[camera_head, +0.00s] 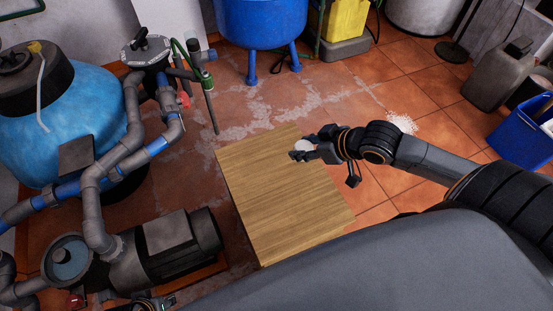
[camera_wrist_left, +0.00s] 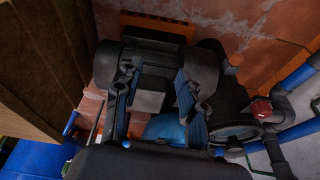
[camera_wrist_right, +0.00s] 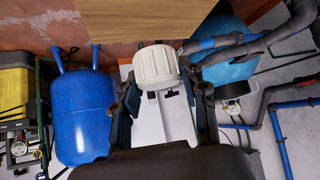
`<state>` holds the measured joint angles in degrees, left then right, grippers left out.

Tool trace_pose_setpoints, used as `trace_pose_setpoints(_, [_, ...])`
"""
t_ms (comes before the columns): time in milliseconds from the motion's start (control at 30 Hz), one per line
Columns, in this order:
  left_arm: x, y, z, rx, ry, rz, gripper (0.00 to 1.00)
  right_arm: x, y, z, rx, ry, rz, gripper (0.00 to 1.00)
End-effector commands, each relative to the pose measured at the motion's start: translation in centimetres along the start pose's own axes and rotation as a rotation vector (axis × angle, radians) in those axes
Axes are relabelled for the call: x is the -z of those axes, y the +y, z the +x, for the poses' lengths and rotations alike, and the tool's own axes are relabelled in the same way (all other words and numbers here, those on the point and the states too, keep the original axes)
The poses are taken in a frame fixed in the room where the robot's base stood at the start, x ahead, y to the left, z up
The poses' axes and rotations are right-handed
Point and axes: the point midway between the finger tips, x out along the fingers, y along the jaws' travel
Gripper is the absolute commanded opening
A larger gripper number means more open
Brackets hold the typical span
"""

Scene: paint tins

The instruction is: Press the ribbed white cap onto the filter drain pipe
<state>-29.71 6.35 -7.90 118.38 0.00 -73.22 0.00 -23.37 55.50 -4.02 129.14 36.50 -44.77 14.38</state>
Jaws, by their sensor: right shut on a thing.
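The ribbed white cap (camera_head: 303,145) is held in my right gripper (camera_head: 306,149), above the wooden table top. In the right wrist view the cap (camera_wrist_right: 156,66) sits between the fingertips, its ribbed side and pale flat top showing. Grey pipes (camera_head: 132,110) with blue sections run beside the blue filter tank (camera_head: 62,115) at the left; I cannot tell which open end is the drain pipe. The cap is well apart from these pipes. My left gripper (camera_wrist_left: 155,98) is open and empty in its wrist view, with the dark pump motor beyond it.
The bare wooden table (camera_head: 270,190) stands in the middle. A grey pump (camera_head: 165,250) lies at the lower left. A thin green pipe (camera_head: 207,95) stands left of the table. A blue tank (camera_head: 262,22) on legs is behind. Tiled floor is free right of the table.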

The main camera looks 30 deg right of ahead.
Motion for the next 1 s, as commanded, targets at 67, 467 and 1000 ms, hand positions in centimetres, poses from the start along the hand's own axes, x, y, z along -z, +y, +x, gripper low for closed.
trace_pose_setpoints(67, [0.3, -0.1, -1.0, 0.003, 0.017, -0.002, 0.4, -1.4, 0.6, 1.1, 0.01, -0.004, -0.017, 0.2])
trace_pose_setpoints(467, [0.6, -0.3, -5.1, 0.007, 0.035, -0.005, 0.4, -2.1, 1.4, 1.5, 0.034, 0.0, -0.033, 0.2])
trace_pose_setpoints(1000, [0.2, -0.3, -7.2, 0.009, 0.051, -0.006, 0.4, -0.9, 2.3, 4.8, 0.03, 0.007, -0.031, 0.2])
